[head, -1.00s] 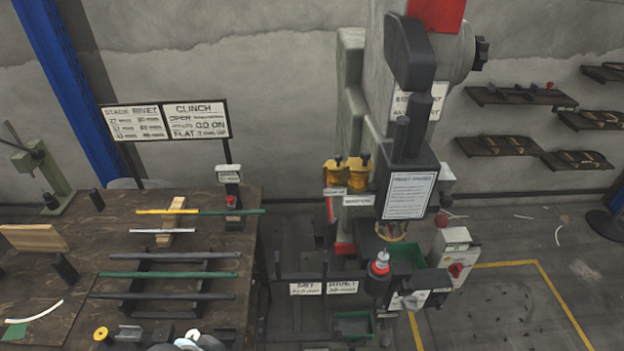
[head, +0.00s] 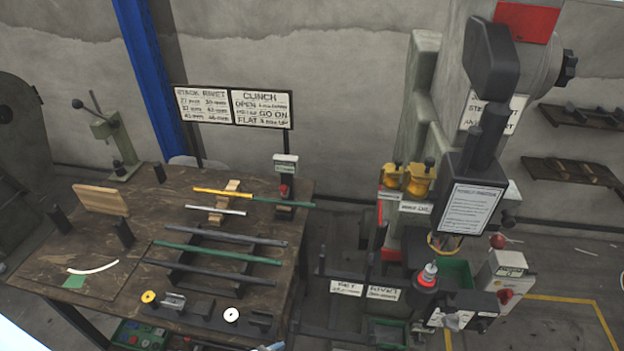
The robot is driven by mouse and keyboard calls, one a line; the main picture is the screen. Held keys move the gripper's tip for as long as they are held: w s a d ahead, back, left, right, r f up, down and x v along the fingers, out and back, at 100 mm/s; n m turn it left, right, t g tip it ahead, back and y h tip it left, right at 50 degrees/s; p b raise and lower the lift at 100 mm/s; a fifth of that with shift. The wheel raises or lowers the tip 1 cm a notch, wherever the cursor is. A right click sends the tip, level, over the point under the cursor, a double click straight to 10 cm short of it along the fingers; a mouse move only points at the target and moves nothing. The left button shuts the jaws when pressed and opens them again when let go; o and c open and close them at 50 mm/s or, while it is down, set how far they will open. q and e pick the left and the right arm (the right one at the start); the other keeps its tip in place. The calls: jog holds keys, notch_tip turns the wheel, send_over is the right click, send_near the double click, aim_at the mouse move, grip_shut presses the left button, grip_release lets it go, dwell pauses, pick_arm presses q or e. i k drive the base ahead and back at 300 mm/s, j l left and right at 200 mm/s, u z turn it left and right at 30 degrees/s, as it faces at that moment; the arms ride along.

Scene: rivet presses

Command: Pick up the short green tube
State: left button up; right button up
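A short green tube (head: 283,203) lies near the back right of the wooden workbench (head: 130,263). It runs on in line from a yellow tube (head: 222,193), and its right end reaches past a small black stand. I cannot tell whether the two tubes are joined or only end to end. A longer green tube (head: 215,253) lies across a dark rack between two dark grey tubes (head: 225,235). A short white tube (head: 216,211) lies just in front of the yellow one. Neither gripper can be made out in the head view.
A wooden block (head: 231,188) supports the yellow tube. A small stand (head: 286,170) with a red button is at the bench's back right. A yellow spool (head: 149,297) and a white disc (head: 232,315) are at the front. The rivet press (head: 470,200) stands to the right, across a gap.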

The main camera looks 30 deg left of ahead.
aim_at(285, 205)
jog(key=k+j+u, duration=0.15)
jog(key=j, duration=0.2)
jog(key=k+j+u, duration=0.15)
jog(key=j, duration=0.25)
jog(key=k+j+u, duration=0.15)
jog(key=j, duration=0.25)
jog(key=j+u, duration=0.15)
jog(key=j, duration=0.25)
jog(key=k, duration=0.05)
